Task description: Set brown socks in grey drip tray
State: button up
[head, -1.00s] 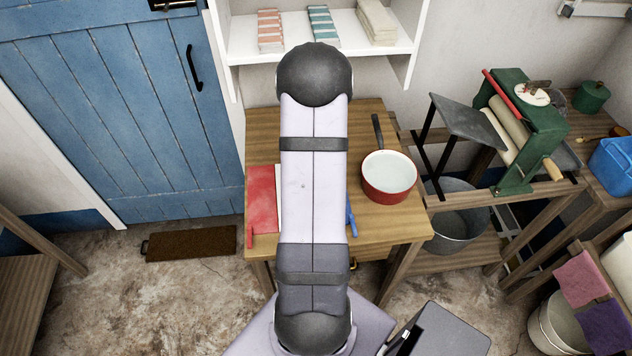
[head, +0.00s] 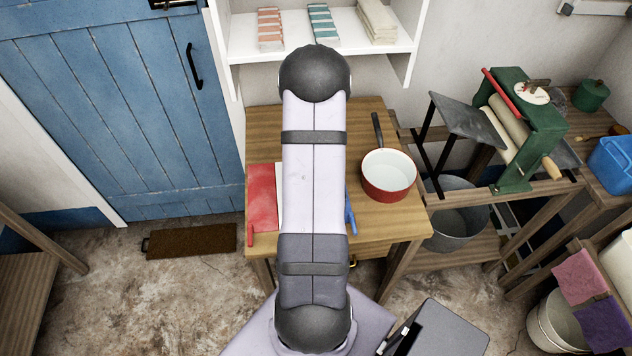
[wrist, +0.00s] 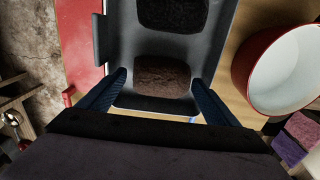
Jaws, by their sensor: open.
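In the wrist view, the brown socks (wrist: 162,78) form a dark brown bundle at the near end of the grey drip tray (wrist: 124,40). They appear to lie inside the tray, but whether they rest fully on its floor is hard to tell. My gripper (wrist: 159,75) is open over that end of the tray, its two blue fingers on either side of the socks with gaps beside them. A black bundle (wrist: 172,14) lies farther up in the tray, partly cut off by the frame. In the head view my arm hides the tray and socks.
A red pot with a white inside (head: 388,175) stands on the wooden table (head: 390,220), right of the tray. A red flat item (head: 262,195) lies left of it. A shelf with folded cloths (head: 270,30) is behind. A green mangle (head: 530,130) stands right.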

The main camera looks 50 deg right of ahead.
notch_tip(320, 180, up, 12)
jog(key=b, duration=0.2)
jog(key=shift+r, duration=0.2)
dwell(0.3)
jog(key=shift+a, duration=0.1)
jog(key=w+a+n, duration=0.2)
jog(key=a+n, duration=0.8)
jog(key=n, duration=0.1)
jog(key=w+a+n, duration=0.2)
jog(key=a+n, duration=0.7)
jog(key=n, duration=0.2)
jog(key=s+a+f+n, duration=0.1)
jog(key=s+a+n, duration=0.2)
jog(key=a+n, duration=0.4)
jog(key=s+a+f+n, duration=0.2)
jog(key=s+a+n, duration=0.2)
jog(key=n, duration=1.2)
jog(key=shift+s+a, duration=0.2)
jog(key=shift+a, duration=1.45)
